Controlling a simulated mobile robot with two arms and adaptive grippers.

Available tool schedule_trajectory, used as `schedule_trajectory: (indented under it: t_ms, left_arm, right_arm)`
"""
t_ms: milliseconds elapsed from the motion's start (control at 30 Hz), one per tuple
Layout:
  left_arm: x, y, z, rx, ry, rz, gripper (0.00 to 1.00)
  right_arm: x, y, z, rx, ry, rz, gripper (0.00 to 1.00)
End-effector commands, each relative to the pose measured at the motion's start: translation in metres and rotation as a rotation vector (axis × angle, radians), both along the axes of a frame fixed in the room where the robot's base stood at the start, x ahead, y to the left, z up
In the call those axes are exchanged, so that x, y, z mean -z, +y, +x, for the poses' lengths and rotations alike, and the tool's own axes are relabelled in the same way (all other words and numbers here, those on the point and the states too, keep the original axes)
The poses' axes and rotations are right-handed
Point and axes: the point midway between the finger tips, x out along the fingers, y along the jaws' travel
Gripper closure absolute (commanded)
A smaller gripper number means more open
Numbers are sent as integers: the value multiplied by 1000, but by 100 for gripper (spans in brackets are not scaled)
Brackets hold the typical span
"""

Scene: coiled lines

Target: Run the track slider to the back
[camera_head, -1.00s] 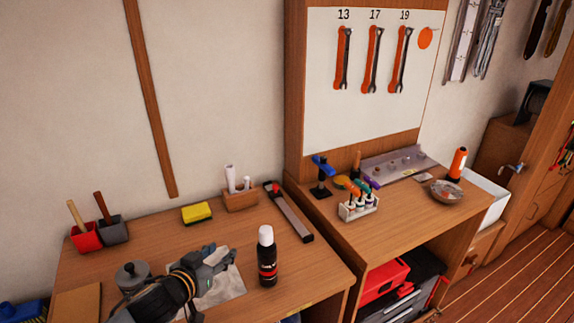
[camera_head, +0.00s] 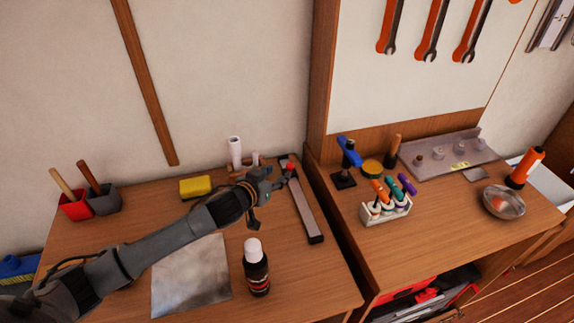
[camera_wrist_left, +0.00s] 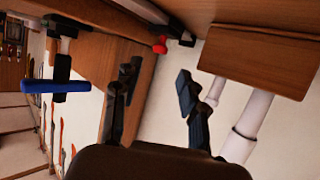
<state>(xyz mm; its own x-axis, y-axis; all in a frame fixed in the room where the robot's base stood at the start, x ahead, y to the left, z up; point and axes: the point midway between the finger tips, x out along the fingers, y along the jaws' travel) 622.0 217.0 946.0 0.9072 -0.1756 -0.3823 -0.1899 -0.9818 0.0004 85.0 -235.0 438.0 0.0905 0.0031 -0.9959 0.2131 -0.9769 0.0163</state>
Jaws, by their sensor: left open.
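The track (camera_head: 306,208) is a long grey strip with dark ends, lying front to back near the right edge of the left bench. Its red slider knob (camera_head: 291,168) is near the back end. In the left wrist view the red knob (camera_wrist_left: 160,45) shows at the top, beyond my fingertips. My left gripper (camera_head: 277,181) is just left of the knob, above the bench. Its two fingers (camera_wrist_left: 157,85) are spread, with nothing between them. I cannot tell whether a fingertip touches the knob. My right gripper is not in view.
A wooden holder with white tubes (camera_head: 236,158) stands close behind my left gripper. A dark bottle (camera_head: 256,268), a yellow sponge (camera_head: 195,187) and a grey sheet (camera_head: 190,283) are on the left bench. A pen rack (camera_head: 387,211) and a blue-topped clamp (camera_head: 346,165) stand on the right bench.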

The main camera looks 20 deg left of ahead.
Motion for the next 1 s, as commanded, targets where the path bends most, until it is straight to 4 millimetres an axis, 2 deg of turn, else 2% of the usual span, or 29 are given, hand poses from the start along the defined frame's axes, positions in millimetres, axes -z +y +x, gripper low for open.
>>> schedule_trajectory:
  t_ms: [100, 333, 500, 800, 867, 1000]
  left_arm:
    - [8, -4, 22, -1, 0, 0, 58]
    - [21, -10, 51, -1, 1, 0, 58]
    - [25, -12, 60, 1, 0, 0, 58]
    - [26, -12, 61, 1, 0, 0, 58]
    - [26, -12, 61, 1, 0, 0, 68]
    - [26, -12, 61, 0, 0, 0, 97]
  right_arm:
    - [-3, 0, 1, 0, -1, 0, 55]
    - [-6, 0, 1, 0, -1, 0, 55]
    - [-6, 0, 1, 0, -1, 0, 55]
    - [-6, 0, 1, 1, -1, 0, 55]
    - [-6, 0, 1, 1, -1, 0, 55]
    - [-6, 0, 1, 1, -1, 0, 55]
